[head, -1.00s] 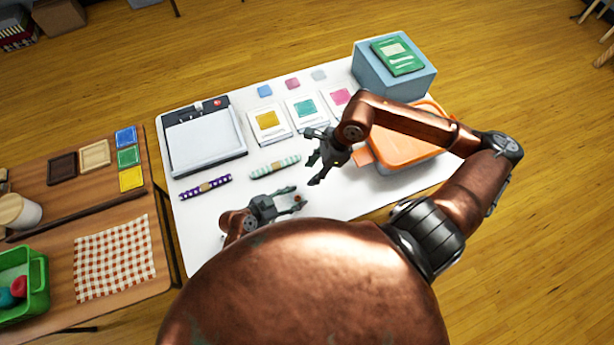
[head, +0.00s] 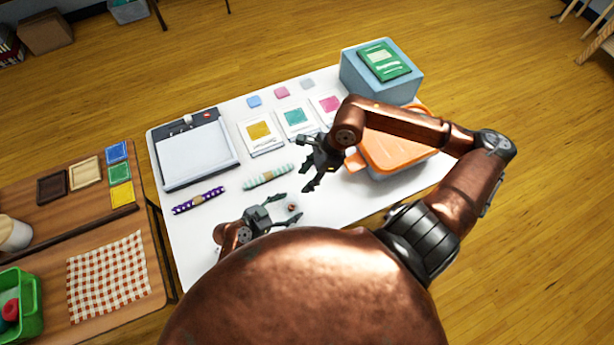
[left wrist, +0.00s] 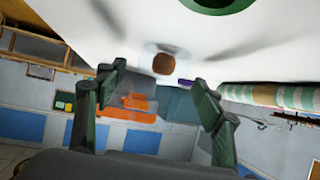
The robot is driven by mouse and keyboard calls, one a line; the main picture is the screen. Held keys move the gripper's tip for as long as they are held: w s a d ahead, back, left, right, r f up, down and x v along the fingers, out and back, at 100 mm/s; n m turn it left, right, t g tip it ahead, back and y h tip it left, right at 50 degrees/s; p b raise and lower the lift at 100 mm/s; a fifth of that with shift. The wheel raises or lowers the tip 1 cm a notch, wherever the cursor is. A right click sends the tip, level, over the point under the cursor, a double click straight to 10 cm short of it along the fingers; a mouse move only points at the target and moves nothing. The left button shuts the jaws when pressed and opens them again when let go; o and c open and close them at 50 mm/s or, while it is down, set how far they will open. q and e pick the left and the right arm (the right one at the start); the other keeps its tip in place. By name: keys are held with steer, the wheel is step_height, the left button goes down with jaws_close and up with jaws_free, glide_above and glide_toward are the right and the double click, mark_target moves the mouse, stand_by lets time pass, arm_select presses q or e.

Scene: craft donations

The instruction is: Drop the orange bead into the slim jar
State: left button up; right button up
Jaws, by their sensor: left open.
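The orange bead (head: 292,207) is a small brown-orange ball on the white table, near its front edge. In the left wrist view the bead (left wrist: 163,64) shows ahead, between the fingertips, with a pale see-through patch around it. I cannot tell what that patch is. My left gripper (head: 292,211) is open, with one finger on each side of the bead; contact is not visible. It also shows in the left wrist view (left wrist: 160,82). My right gripper (head: 308,165) is open and empty, right of the mint striped roll. I cannot make out the slim jar.
A mint striped roll (head: 268,176) and a purple dotted roll (head: 198,200) lie behind the left gripper. A paper trimmer (head: 195,150) stands at left. An orange container (head: 395,150) and blue box (head: 375,88) stand right. A green ring (left wrist: 215,4) tops the wrist view.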

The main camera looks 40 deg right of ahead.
arm_select(q)
steer(key=v, duration=1.2)
